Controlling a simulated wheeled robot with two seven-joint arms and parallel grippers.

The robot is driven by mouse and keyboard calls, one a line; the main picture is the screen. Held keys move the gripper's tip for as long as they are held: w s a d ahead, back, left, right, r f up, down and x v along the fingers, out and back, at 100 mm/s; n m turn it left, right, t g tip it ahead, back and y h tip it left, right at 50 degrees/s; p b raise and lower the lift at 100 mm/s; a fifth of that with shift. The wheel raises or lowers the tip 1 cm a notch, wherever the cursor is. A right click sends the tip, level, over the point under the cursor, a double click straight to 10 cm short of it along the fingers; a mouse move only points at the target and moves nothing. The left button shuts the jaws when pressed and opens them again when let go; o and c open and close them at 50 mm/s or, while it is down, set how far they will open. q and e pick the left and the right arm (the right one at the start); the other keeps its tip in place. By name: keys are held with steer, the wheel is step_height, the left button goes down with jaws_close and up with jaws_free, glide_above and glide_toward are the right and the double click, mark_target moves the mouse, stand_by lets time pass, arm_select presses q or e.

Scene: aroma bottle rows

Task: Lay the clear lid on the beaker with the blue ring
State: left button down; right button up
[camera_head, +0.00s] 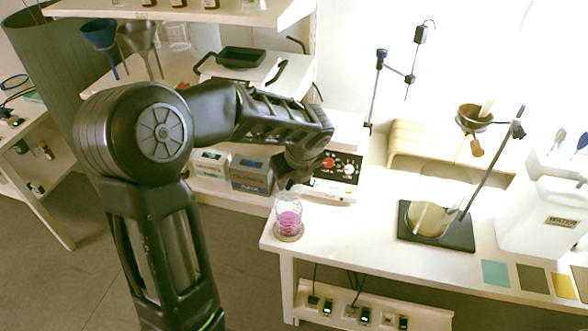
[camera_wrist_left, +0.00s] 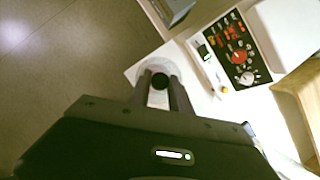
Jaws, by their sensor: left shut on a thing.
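A clear beaker with pink contents (camera_head: 289,222) stands upright on a small tan round base at the near left corner of the white table. I cannot make out a blue ring on it. My left gripper (camera_head: 292,178) is above this beaker. In the left wrist view, the two fingers of my left gripper (camera_wrist_left: 160,97) are shut on a round black knob (camera_wrist_left: 159,80), which looks like the knob of the clear lid. A pale round shape shows around the knob; I cannot tell lid from beaker there. My right gripper is out of view.
A control box with red and white dials (camera_head: 337,168) stands just behind the beaker, with grey boxes (camera_head: 251,174) to its left. A black stand base with a flask (camera_head: 430,219) is to the right. The tabletop between beaker and stand is clear.

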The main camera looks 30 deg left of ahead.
arm_select(q)
steer(key=shift+f, duration=0.1)
steer(key=d+f+n+g, duration=0.2)
steer(key=d+n+g, duration=0.2)
steer(key=d+n, duration=0.8)
steer(key=d, duration=0.4)
steer(key=shift+s+d+f+n+g, duration=0.2)
steer(key=shift+d+n+g, duration=0.1)
steer(key=shift+d, duration=0.1)
steer(key=shift+w, duration=0.1)
